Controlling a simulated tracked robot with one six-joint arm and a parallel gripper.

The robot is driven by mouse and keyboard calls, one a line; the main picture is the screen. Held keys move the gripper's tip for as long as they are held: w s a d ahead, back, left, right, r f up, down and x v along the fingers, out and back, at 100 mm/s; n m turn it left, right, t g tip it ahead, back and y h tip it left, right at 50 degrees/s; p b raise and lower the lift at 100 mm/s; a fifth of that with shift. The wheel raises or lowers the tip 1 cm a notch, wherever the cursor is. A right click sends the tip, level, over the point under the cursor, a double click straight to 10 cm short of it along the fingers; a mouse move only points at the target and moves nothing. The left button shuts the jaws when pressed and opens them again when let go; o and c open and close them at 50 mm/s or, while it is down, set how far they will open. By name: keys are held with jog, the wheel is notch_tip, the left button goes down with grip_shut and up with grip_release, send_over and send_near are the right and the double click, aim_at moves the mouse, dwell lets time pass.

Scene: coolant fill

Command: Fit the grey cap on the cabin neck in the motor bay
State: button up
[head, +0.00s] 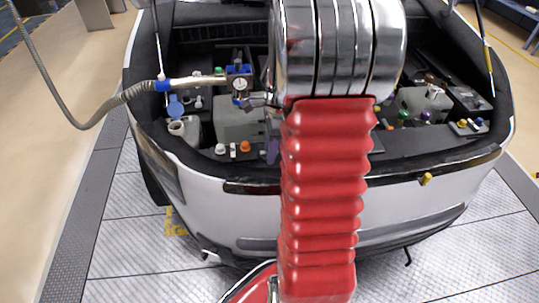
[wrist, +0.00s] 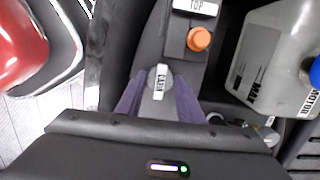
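My gripper (wrist: 159,88) has two purple fingers, seen in the wrist view pressed close on both sides of a grey piece that looks like the grey cap (wrist: 158,109). The cap's underside is hidden. In the head view, a bit of purple finger (head: 271,151) shows left of my red arm, which hides the rest of the gripper and the cap. I cannot tell the cabin neck apart in either view.
A pale MOTOR tank (wrist: 272,60) stands to the right. In the head view, a hose with a metal nozzle (head: 200,83) crosses the bay's left side. An open blue-lidded neck (head: 177,127) is below it.

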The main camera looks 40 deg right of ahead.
jog(key=c, duration=0.5)
jog(key=shift+o, duration=0.2)
notch_tip(320, 180, up, 10)
dwell(0.4)
jog(key=shift+s, duration=0.1)
dwell(0.4)
